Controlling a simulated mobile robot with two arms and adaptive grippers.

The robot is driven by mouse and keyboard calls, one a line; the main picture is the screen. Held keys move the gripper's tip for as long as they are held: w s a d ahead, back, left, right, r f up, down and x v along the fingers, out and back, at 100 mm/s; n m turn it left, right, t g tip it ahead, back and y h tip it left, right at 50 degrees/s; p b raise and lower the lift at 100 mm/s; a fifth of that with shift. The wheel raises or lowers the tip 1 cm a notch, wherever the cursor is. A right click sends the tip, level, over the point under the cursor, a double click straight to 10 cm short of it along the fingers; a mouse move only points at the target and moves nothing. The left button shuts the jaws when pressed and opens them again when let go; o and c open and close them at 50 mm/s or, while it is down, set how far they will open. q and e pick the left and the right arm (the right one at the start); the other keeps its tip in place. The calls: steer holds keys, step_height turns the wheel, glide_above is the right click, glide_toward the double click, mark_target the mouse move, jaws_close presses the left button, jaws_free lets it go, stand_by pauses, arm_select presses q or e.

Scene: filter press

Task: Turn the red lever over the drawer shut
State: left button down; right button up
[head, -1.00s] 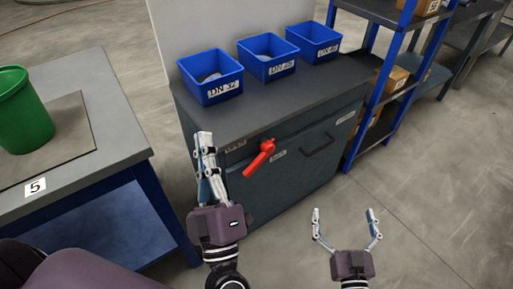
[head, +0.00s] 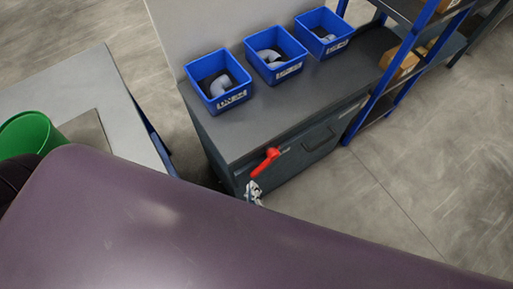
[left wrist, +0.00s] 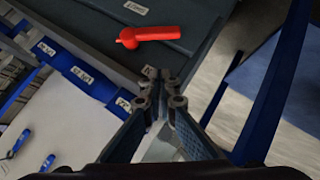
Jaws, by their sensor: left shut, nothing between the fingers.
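The red lever (head: 265,162) sits on the front of the grey cabinet (head: 240,140), slanting down and left from its pivot in the head view. In the left wrist view the lever (left wrist: 150,36) lies across the upper middle. The drawer (head: 318,142) with its dark handle is to the right of the lever and looks closed. My left gripper (head: 253,190) is just below the lever's free end; its shut, empty fingertips also show in the left wrist view (left wrist: 162,84). A gap shows between fingertips and lever there. My right gripper is out of sight.
Three blue bins, the nearest one (head: 218,82) among them, stand on the cabinet top with grey pipe pieces inside. A blue shelf rack (head: 381,84) is at the right. A grey table (head: 78,88) with a green bucket (head: 28,132) is at the left. My purple arm link covers the lower picture.

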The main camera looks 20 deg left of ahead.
arm_select(q)
glide_above(257, 173)
steer(key=s, duration=0.3)
step_height(257, 173, down, 5)
steer(key=shift+w+d+f+b, duration=0.1)
steer(key=shift+w+f+b, duration=0.25)
steer(key=shift+f, duration=0.3)
steer(key=shift+w+f+b, duration=0.25)
steer(key=shift+f+b, duration=0.1)
steer(key=shift+f, duration=0.25)
steer(key=shift+w+d+f, duration=0.3)
steer(key=shift+w+f, duration=0.1)
steer(key=shift+f, duration=0.2)
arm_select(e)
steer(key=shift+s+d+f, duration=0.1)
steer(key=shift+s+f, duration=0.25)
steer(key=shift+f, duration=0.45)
arm_select(q)
steer(key=shift+a, duration=0.15)
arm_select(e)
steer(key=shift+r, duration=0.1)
